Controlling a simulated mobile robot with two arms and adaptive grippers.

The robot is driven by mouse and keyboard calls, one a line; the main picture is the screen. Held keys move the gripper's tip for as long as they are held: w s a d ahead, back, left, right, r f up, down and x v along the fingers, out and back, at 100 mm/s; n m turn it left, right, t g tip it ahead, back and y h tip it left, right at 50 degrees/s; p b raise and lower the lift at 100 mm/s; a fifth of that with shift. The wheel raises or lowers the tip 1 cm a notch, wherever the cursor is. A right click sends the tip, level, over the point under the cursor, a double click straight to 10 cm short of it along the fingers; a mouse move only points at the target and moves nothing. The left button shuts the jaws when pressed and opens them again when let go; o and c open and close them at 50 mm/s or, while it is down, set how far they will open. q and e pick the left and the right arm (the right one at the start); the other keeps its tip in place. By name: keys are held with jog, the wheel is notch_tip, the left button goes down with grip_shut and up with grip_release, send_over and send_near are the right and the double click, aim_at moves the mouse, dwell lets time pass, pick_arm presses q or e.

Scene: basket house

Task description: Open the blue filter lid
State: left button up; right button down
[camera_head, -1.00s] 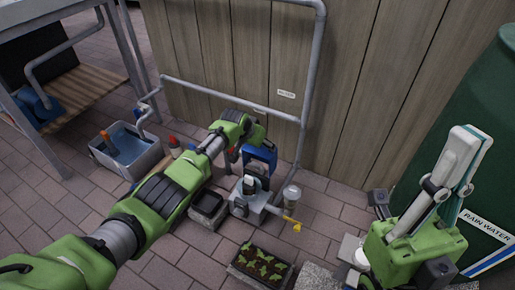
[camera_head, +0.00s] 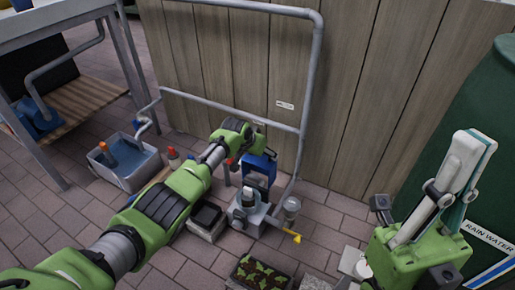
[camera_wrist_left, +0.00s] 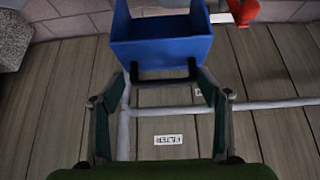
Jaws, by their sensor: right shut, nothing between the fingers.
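The blue filter lid (camera_head: 262,166) stands raised at the back of the grey filter housing (camera_head: 243,216), by the wooden wall. In the left wrist view the lid (camera_wrist_left: 160,40) is a blue box shape at the top centre, with a dark bar along its near edge. My left gripper (camera_wrist_left: 164,72) has its fingers spread apart, their tips at the two ends of that bar; I cannot tell whether they touch it. My right gripper (camera_head: 470,142) is shut and empty, raised at the right, away from the filter.
A grey pipe (camera_head: 312,85) runs along the wall behind the filter. A water-filled tub (camera_head: 125,168) stands left. A yellow-handled tap (camera_head: 291,236) and a planter (camera_head: 258,272) are near the housing. The green rain barrel (camera_head: 480,110) stands right.

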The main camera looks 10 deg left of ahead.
pick_arm(q)
jog(key=v, duration=1.2)
jog(key=shift+w, duration=0.1)
dwell(0.4)
